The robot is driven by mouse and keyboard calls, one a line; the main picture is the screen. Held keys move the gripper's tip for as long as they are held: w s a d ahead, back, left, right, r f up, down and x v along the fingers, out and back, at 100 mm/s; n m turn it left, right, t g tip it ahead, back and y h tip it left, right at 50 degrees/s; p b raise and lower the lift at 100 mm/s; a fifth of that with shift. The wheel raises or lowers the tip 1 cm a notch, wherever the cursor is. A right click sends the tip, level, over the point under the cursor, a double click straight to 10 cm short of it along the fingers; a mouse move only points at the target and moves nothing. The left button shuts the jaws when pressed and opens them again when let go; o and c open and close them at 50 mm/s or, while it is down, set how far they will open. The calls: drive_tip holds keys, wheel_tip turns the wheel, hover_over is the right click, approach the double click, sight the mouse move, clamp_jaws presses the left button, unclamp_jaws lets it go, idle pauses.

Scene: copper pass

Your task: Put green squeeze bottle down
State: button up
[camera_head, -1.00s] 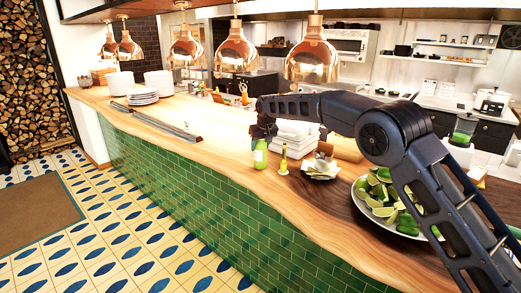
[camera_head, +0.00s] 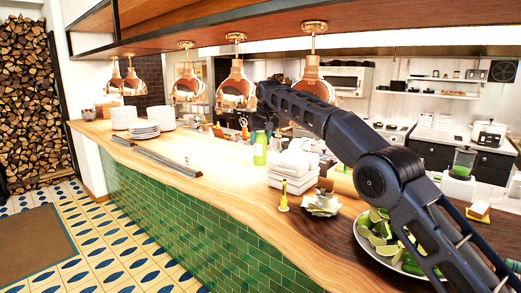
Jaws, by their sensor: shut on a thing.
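The green squeeze bottle (camera_head: 260,151) hangs upright below my gripper (camera_head: 262,130), in the middle of the head view. My gripper is shut on the bottle's upper part; the dark fingers are small and hard to make out. The bottle shows against the pale wooden counter (camera_head: 215,165), left of the stacked white napkins or dishes. I cannot tell whether its base touches the wood or is above it.
A small yellow bottle (camera_head: 283,196) stands near the counter's front edge, beside a small dish (camera_head: 320,207). White stacked items (camera_head: 292,168) lie behind. A plate of limes (camera_head: 362,238) is under my arm. Copper lamps (camera_head: 236,90) hang above. Bare wood lies left of the bottle.

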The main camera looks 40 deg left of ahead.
drive_tip(key=shift+r, duration=0.55)
